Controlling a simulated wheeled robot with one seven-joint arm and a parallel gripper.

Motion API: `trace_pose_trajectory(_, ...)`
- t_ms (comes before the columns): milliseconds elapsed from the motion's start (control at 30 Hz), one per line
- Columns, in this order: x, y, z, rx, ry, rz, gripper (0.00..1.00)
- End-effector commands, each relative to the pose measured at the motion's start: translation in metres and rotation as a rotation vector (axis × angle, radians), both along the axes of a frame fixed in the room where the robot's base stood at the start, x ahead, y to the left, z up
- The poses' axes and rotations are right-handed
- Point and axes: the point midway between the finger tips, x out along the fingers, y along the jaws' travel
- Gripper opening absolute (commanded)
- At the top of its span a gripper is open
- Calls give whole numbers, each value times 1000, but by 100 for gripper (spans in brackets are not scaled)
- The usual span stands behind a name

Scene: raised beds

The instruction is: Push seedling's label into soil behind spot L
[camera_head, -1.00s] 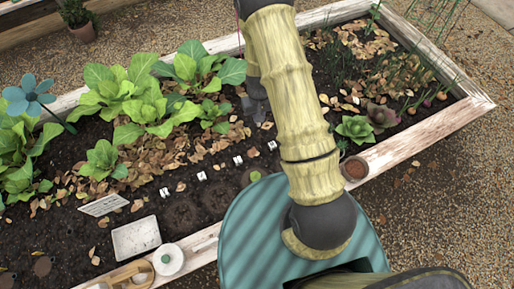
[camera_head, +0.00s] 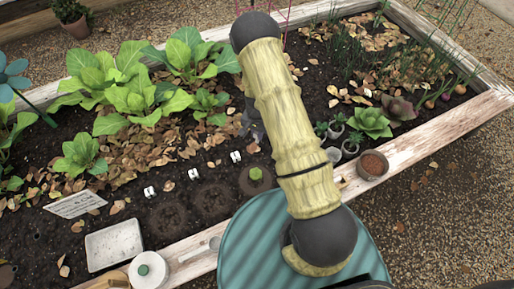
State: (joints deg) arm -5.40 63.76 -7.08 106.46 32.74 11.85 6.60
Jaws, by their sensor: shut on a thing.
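My gripper (camera_head: 252,124) is the dark grey end of my arm, over the bed behind the row of white markers. The arm partly hides it. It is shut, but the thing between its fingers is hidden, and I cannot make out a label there. A green seedling (camera_head: 256,174) stands in a round soil spot in front of the gripper. Two dark, bare soil spots (camera_head: 211,201) (camera_head: 168,219) lie to its left. Small white markers (camera_head: 236,157) (camera_head: 194,174) (camera_head: 150,191) stand behind these spots. Their letters are too small to read, so I cannot tell which is L.
Leafy plants (camera_head: 130,92) fill the back left. A sign (camera_head: 76,204), white tray (camera_head: 114,246) and white-topped spool (camera_head: 148,269) are at front left. Right of my arm are small potted seedlings (camera_head: 350,146), a brown-filled pot (camera_head: 373,164) and a rosette plant (camera_head: 370,122). A wooden rim (camera_head: 425,138) borders the bed.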

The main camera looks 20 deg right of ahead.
Motion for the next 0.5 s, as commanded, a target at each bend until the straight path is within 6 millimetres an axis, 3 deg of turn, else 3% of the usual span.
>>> trace_pose_trajectory(33,1,-1,-26,0,0,-33,0)
trace_pose_trajectory(200,4,-2,-53,0,-1,-118,0)
trace_pose_trajectory(500,5,0,-56,0,-1,-139,0)
